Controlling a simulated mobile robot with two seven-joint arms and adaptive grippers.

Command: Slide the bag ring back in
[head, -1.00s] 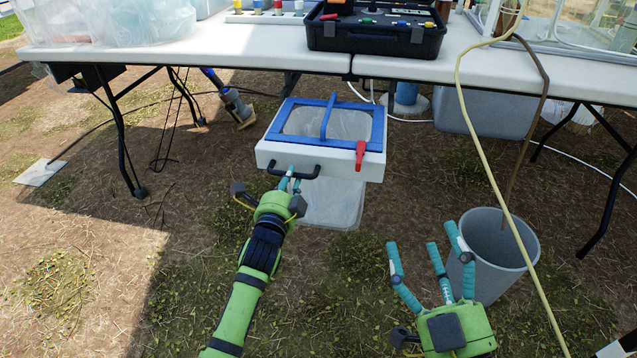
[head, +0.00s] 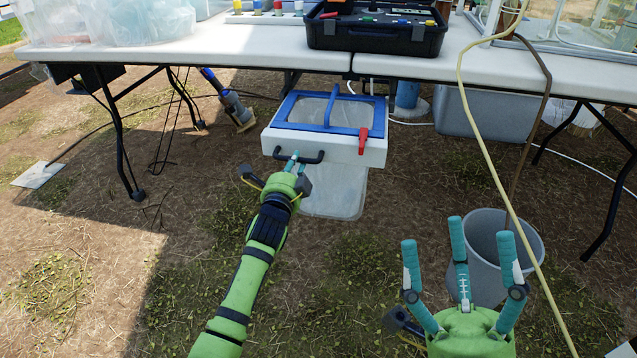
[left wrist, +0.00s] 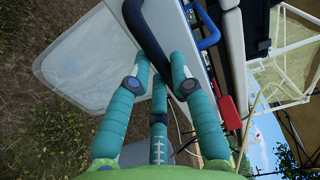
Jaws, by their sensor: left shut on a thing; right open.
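The bag ring is a white drawer-like frame (head: 338,149) with a blue rim (head: 292,104) and blue cross bar on top, and a clear bag (head: 335,192) hanging below it. A red clip (head: 363,141) sits at its right front. My left gripper (head: 296,158) is shut on the black handle (head: 311,159) at the frame's front. In the left wrist view, its teal fingers close around the black handle (left wrist: 150,38), with the bag (left wrist: 90,62) beside it. My right gripper (head: 460,245) is open and empty at the lower right, in front of the grey bin.
A white table (head: 240,57) stands behind the frame, carrying a black open case (head: 375,38) and bags. A grey bin (head: 482,245) stands at right, with a yellow hose (head: 467,100) hanging past it. Table legs stand left and right.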

